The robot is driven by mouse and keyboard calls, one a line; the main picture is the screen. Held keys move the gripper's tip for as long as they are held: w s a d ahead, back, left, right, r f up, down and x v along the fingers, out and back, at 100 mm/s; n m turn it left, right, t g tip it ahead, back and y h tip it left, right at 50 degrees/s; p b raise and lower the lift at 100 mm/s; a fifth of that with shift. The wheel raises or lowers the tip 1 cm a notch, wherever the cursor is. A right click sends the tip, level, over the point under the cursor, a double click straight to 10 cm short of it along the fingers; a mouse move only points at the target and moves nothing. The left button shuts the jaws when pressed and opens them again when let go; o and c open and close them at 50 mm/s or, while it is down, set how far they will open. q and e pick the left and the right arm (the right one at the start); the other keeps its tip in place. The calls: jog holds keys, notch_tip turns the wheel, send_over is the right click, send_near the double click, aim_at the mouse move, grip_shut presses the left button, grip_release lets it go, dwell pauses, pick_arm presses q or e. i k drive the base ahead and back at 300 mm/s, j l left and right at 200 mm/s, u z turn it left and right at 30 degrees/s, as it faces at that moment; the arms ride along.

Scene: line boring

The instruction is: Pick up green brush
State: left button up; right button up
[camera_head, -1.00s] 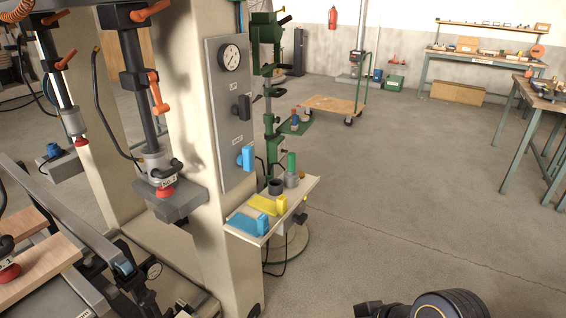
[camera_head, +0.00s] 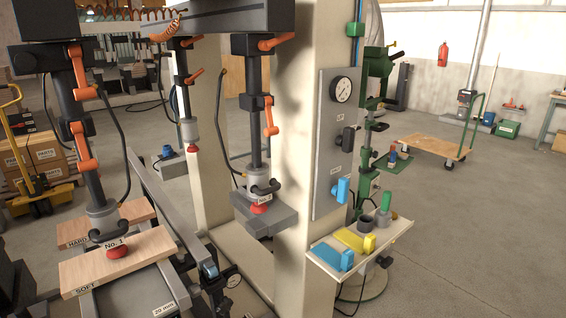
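A green upright handle (camera_head: 386,200), which looks like the green brush, stands in a grey cup (camera_head: 383,217) on a small cream shelf (camera_head: 396,242) fixed to the machine column. Its lower end is hidden in the cup. A dark cup (camera_head: 364,224) stands just left of it. A yellow piece (camera_head: 350,239) and a blue piece (camera_head: 330,257) lie nearer the front of the shelf. Neither of my grippers shows in the head view.
A cream column (camera_head: 300,130) with a grey gauge panel (camera_head: 337,150) stands left of the shelf. Clamping presses and wooden boards (camera_head: 150,245) fill the left. A green drill stand (camera_head: 376,110) and a flat cart (camera_head: 430,146) are behind. The floor (camera_head: 480,240) at right is clear.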

aim_at(387, 196)
jog(key=u, duration=0.35)
jog(key=l+u, duration=0.2)
jog(key=u, duration=0.2)
jog(key=i+l+u, duration=0.1)
jog(key=l+u, duration=0.15)
jog(key=u, duration=0.15)
jog(key=l+u, duration=0.25)
jog(key=u, duration=0.2)
